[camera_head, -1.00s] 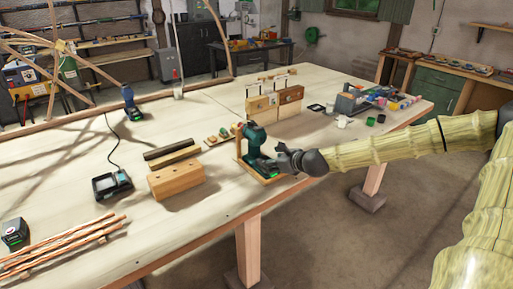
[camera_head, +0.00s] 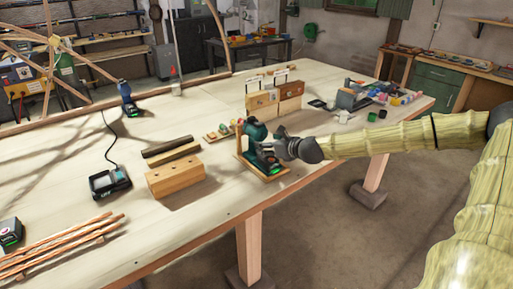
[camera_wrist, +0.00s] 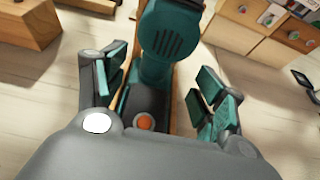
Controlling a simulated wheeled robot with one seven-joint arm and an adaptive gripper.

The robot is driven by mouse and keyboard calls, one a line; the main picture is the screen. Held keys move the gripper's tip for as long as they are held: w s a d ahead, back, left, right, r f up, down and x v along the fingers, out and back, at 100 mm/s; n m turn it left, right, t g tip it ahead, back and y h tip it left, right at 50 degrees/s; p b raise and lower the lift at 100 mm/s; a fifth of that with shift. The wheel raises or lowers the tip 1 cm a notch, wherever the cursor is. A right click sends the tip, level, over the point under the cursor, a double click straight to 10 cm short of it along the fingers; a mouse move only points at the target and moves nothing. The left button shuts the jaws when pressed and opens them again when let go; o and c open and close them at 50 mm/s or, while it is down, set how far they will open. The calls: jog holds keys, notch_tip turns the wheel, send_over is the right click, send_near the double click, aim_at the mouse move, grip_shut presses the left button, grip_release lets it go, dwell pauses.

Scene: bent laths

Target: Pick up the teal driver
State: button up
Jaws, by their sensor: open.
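The teal driver (camera_head: 256,131) stands on a wooden tray (camera_head: 247,169) near the front edge of the workbench. In the wrist view the teal driver (camera_wrist: 170,35) is at the top middle, with its dark lower part between my fingers. My gripper (camera_head: 270,150) reaches in from the right, close beside the driver. In the wrist view my gripper (camera_wrist: 160,92) is open, with one teal-padded finger on each side of the driver. A gap shows on both sides. My gripper's body hides the bottom of the driver.
A wooden block (camera_head: 175,178) lies left of the driver. Small drawers (camera_head: 262,101) stand behind it. A charger (camera_head: 110,183), wooden laths (camera_head: 62,246) and a blue tool (camera_head: 129,100) are farther left. Small pots and boxes (camera_head: 370,95) crowd the right rear.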

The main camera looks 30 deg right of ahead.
jog(key=shift+x, duration=1.4)
jog(key=shift+a, duration=0.1)
jog(key=shift+x, duration=2.6)
jog(key=shift+r, duration=0.1)
jog(key=shift+c, duration=0.2)
jog(key=c, duration=1.3)
jog(key=shift+w+r, duration=0.1)
